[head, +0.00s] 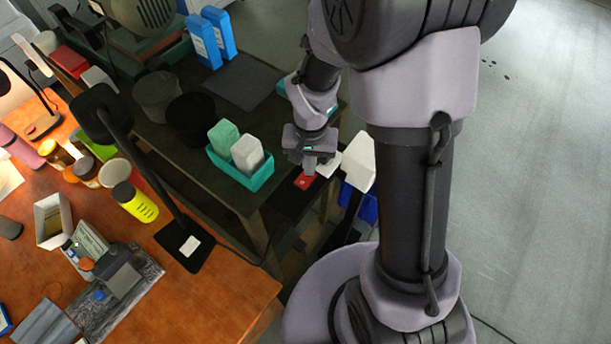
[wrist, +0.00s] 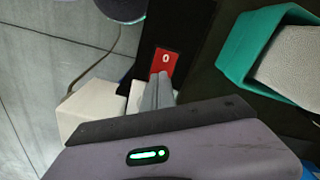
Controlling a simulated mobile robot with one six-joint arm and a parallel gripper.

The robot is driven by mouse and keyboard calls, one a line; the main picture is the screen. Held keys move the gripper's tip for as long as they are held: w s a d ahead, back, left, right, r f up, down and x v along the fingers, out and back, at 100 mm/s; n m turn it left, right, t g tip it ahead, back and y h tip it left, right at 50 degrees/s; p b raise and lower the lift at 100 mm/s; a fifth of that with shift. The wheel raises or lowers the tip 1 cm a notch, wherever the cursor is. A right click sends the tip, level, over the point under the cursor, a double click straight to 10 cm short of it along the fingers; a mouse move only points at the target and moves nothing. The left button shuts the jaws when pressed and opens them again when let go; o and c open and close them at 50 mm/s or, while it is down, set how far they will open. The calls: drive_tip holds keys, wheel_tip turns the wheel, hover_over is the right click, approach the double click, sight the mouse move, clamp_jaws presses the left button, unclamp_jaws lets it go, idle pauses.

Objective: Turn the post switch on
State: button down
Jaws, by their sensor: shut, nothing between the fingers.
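A red plate marked with a white 0 (wrist: 165,61) lies on a dark surface in the wrist view; I take it as part of the post switch. It shows in the head view as a small red patch (head: 304,181) below my gripper (head: 310,172). My gripper (wrist: 159,76) is shut and empty, with its fingertips at the lower edge of the red plate. I cannot tell whether they touch it. A small white piece (wrist: 136,96) is beside the fingers, also visible in the head view (head: 328,164). The fingers hide what lies below the plate.
A teal tray (head: 236,182) with green and white blocks stands close left of my gripper in the head view; its teal wall (wrist: 240,50) is on the right in the wrist view. A larger white block (head: 359,160) stands close right. Open floor (head: 540,200) lies farther right.

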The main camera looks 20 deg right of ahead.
drive_tip(key=shift+f, duration=0.2)
wheel_tip(320, 180, up, 7)
drive_tip(key=p, duration=0.5)
drive_tip(key=shift+r, duration=0.15)
